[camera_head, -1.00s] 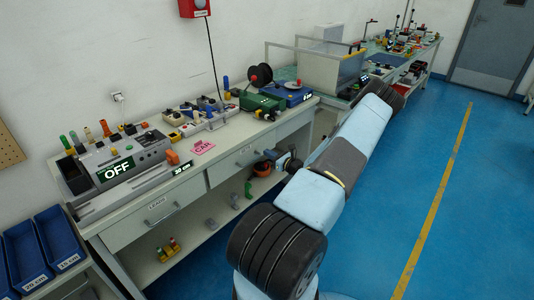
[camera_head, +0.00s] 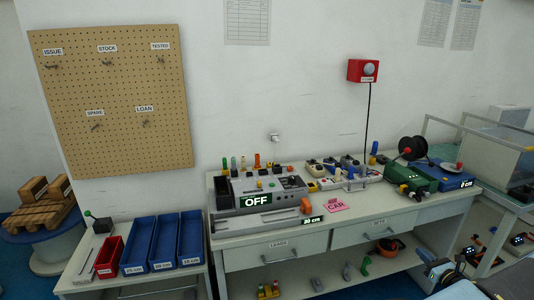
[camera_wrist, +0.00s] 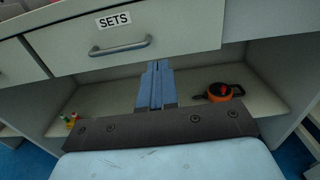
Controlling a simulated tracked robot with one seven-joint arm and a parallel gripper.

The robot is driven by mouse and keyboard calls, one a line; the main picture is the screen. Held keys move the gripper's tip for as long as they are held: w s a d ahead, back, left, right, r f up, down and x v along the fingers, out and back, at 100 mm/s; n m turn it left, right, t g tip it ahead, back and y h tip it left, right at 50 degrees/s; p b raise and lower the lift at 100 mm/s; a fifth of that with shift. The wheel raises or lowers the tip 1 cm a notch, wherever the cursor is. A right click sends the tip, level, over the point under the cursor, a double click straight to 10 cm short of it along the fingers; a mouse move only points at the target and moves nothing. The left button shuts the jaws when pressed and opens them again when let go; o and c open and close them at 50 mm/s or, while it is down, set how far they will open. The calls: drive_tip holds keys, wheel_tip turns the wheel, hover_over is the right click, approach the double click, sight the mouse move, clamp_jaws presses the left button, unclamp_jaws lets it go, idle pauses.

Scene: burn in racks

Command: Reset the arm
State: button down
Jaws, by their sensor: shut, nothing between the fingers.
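In the wrist view my gripper (camera_wrist: 156,68) shows as two blue-grey fingers pressed together, with nothing between them. It points at the workbench front, just below the handle of the drawer labelled SETS (camera_wrist: 190,32), over the open shelf space. I cannot tell whether the fingertips touch the drawer. In the head view only part of my arm shows at the lower right corner, and my gripper cannot be made out there.
The workbench (camera_head: 240,237) carries a grey unit reading OFF (camera_head: 285,190), a green box (camera_head: 410,176) and a blue box (camera_head: 450,177). An orange and black item (camera_wrist: 220,92) lies on its lower shelf. Blue bins (camera_head: 165,242) and a red bin (camera_head: 108,258) stand at left.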

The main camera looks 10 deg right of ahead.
drive_tip(key=w+a+r+n+g+y, duration=0.3)
drive_tip(key=w+a+r+n+y, duration=0.1)
drive_tip(key=a+r+n, duration=0.25)
drive_tip(key=w+a+r+n+g+y, duration=0.3)
drive_tip(key=a+r+n+y, duration=0.15)
drive_tip(key=a+r, duration=0.35)
drive_tip(key=s+a+r+n+g+h, duration=0.1)
drive_tip(key=a+r+n+g, duration=0.75)
drive_tip(key=a+r, duration=0.6)
drive_tip(key=s+a+r+n+g+h, duration=0.1)
drive_tip(key=s+a+r+n+h, duration=0.3)
drive_tip(key=a, duration=0.3)
drive_tip(key=s+a+r+n+g+h, duration=0.1)
drive_tip(key=s+a+r+n, duration=0.4)
drive_tip(key=a+r, duration=0.15)
drive_tip(key=s+a+r+n+t+h, duration=0.2)
drive_tip(key=s+r+n, duration=0.1)
drive_tip(key=s, duration=0.3)
drive_tip(key=s+a+r+n+t+h, duration=0.2)
drive_tip(key=s+r+n, duration=0.1)
drive_tip(key=s, duration=0.4)
drive_tip(key=shift+a+r, duration=0.2)
drive_tip(key=shift+r, duration=0.55)
drive_tip(key=shift+s+n, duration=0.1)
drive_tip(key=shift+n, duration=0.15)
